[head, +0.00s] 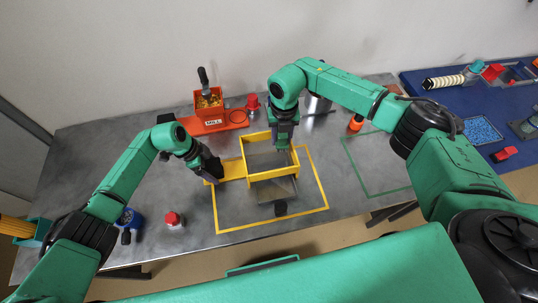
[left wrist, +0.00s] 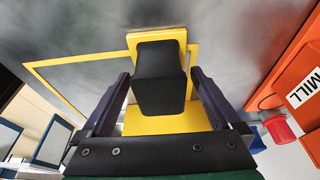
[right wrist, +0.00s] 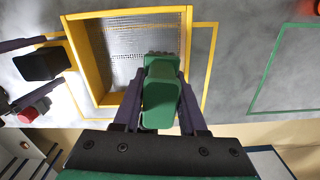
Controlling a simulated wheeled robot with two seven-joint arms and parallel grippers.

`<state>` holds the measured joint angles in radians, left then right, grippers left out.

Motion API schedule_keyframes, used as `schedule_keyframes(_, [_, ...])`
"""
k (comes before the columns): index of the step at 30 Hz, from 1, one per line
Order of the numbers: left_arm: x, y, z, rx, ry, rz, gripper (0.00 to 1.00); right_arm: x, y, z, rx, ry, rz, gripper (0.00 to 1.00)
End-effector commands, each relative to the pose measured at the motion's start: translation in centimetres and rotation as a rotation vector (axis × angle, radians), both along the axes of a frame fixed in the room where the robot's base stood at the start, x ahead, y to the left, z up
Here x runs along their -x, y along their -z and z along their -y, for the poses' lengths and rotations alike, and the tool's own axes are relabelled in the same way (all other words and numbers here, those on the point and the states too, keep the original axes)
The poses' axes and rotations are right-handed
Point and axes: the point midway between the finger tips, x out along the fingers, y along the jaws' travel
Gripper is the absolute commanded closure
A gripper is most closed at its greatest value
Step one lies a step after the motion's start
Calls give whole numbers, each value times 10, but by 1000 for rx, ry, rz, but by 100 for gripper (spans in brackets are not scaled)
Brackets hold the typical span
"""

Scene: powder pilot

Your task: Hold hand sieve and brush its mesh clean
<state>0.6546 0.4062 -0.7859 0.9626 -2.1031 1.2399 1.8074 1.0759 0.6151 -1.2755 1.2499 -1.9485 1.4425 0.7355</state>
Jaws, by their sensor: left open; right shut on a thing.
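The hand sieve, a square yellow frame (head: 247,154) with a grey mesh floor, lies at the middle of the table; the frame also shows in the right wrist view (right wrist: 89,62). A yellow bar with a black grip (left wrist: 160,78) extends from its left side. My left gripper (head: 212,176) is open, its fingers on either side of the black grip in the left wrist view (left wrist: 160,95). My right gripper (head: 283,143) is shut on a green brush (right wrist: 160,95). The brush is over the sieve near one wall; I cannot tell whether its bristles touch the mesh.
A yellow outline (head: 322,190) surrounds the sieve area, and a green outline (head: 349,162) lies right of it. An orange mill (head: 209,109) stands behind. A red-topped jar (head: 173,218) and a blue item (head: 129,217) are at the front left. A blue mat with objects (head: 446,110) lies far right.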

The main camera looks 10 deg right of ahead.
Motion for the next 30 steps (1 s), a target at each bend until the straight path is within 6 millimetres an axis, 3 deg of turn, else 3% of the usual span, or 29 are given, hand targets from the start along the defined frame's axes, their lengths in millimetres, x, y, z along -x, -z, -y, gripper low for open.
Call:
schedule_keyframes(21, [-1,-66,-20,1,0,3,3,0,0,0,0,0,0,100])
schedule_keyframes(30, [0,-72,-22,0,0,0,3,0,0,0,0,0,0,100])
